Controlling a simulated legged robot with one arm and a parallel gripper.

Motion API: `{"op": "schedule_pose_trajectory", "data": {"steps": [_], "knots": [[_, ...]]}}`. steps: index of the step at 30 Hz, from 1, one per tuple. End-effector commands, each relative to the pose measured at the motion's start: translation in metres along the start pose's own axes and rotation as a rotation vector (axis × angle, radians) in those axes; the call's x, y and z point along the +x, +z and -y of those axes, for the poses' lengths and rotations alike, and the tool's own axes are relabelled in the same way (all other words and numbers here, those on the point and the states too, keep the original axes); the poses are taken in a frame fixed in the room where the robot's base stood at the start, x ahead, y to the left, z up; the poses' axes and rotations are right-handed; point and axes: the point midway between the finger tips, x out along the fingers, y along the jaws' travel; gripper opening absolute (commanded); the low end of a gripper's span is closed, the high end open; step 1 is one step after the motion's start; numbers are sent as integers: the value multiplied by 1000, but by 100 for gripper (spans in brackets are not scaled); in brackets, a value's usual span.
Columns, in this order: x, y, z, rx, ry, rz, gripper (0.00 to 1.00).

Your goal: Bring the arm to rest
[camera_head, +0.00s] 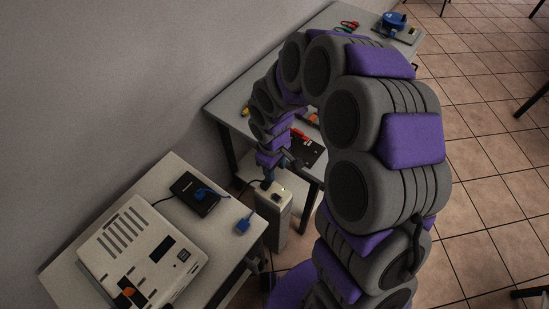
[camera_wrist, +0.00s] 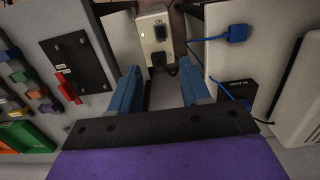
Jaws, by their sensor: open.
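My gripper (camera_wrist: 161,76) is open, with its two blue fingers apart and nothing visible between them in the wrist view. In the head view my gripper (camera_head: 269,178) points down at the top of a pale box-shaped post (camera_head: 276,212) between two tables. In the wrist view the post's top (camera_wrist: 154,32) lies just beyond the fingertips. It has a black switch marked ON, a small green light and a black plug with a cable. I cannot tell whether a finger touches the post. My arm is raised and arches over the far table, hiding part of it.
The near table (camera_head: 229,262) holds a beige device (camera_head: 142,258), a black box (camera_head: 195,193) and a blue connector (camera_head: 244,224) on a cable. The far table (camera_head: 235,98) holds a black panel (camera_head: 308,150) and a blue device (camera_head: 394,21). A wall is at left; tiled floor is open at right.

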Motion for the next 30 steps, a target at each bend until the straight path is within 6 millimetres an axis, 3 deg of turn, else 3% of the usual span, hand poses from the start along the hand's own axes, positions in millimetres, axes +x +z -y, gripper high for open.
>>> {"op": "schedule_pose_trajectory", "data": {"steps": [8, 13, 23, 30], "knots": [[-1, 1, 0, 3, 0, 0, 47], [-22, 18, -1, 57, 3, 1, 47], [-98, 109, 13, 324, -4, 39, 47], [-138, 178, 44, 542, -26, 68, 47]]}}
